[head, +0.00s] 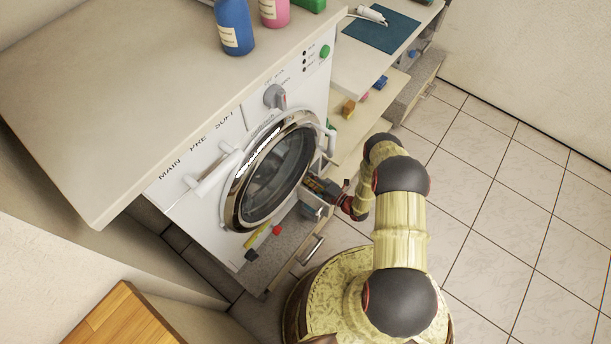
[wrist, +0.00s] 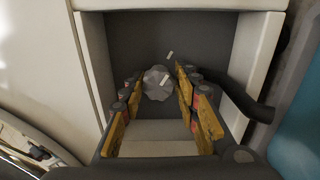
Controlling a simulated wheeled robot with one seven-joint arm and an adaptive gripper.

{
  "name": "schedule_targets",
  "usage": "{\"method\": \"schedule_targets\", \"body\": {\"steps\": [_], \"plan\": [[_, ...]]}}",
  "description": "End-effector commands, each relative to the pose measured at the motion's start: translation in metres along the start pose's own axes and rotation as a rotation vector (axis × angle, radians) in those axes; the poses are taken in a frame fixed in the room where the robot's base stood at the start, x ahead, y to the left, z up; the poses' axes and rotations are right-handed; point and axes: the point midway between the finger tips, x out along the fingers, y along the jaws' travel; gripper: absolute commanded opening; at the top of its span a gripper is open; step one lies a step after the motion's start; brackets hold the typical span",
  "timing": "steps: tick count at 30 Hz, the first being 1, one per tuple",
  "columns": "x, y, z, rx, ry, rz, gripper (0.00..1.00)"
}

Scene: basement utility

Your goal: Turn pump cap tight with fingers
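The pump cap (wrist: 156,86) is a grey, lobed knob at the back of a dark recess in the wrist view. It bears a short white mark, and a second white mark (wrist: 170,54) is on the recess wall above it, slightly to the right. My gripper (wrist: 159,80) is open, its yellow-brown fingers on the left and right of the cap; whether either fingertip touches it I cannot tell. In the head view my gripper (head: 316,184) is at the lower right front of the white washing machine (head: 190,172). The cap is hidden there.
A dark hose (wrist: 246,104) lies at the right of the recess, whose pale frame closely surrounds the fingers. The round glass door (head: 272,178) is left of my gripper. A yellow-handled tool (head: 258,238) and red object (head: 277,230) lie below. The tiled floor (head: 500,200) at right is clear.

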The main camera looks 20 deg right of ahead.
Motion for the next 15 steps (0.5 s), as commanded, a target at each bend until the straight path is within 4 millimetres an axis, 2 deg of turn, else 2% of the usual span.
{"method": "schedule_targets", "body": {"steps": [7, 15], "plan": [[0.0002, 0.0004, -0.0005, 0.0, 0.001, 0.001, 0.47], [0.0, 0.0007, -0.0007, 0.0, 0.002, 0.002, 0.47]]}}
